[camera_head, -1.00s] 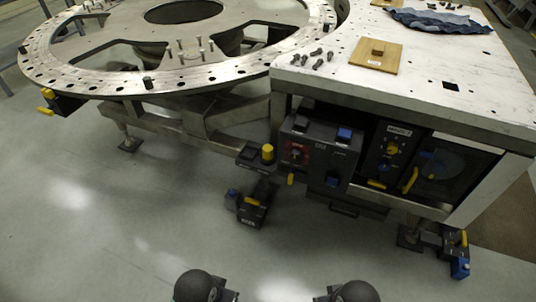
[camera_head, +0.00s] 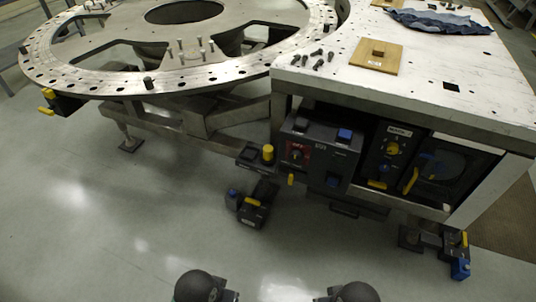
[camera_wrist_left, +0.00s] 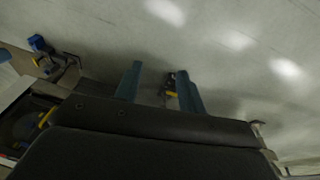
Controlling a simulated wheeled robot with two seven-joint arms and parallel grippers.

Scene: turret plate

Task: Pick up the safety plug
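A dark block with a yellow band (camera_head: 254,205) and a small blue part lies on or just above the floor, left of the control panel. It may be the safety plug, but I cannot tell for sure. In the left wrist view, a dark thing with yellow (camera_wrist_left: 171,86) shows beyond and between my fingers, apart from them. My left gripper (camera_wrist_left: 160,80) has two teal fingers spread apart, with nothing seen held. Other candidates are a yellow-topped knob (camera_head: 267,153) beside the panel and a blue piece (camera_head: 460,268) near the table foot. My right gripper is out of view.
A white worktable (camera_head: 450,60) holds a wooden board (camera_head: 376,55), bolts (camera_head: 318,57) and a blue cloth (camera_head: 440,20). Below is a control panel (camera_head: 318,155) with yellow handles. A large ring plate (camera_head: 110,85) stands at left. The front floor is clear.

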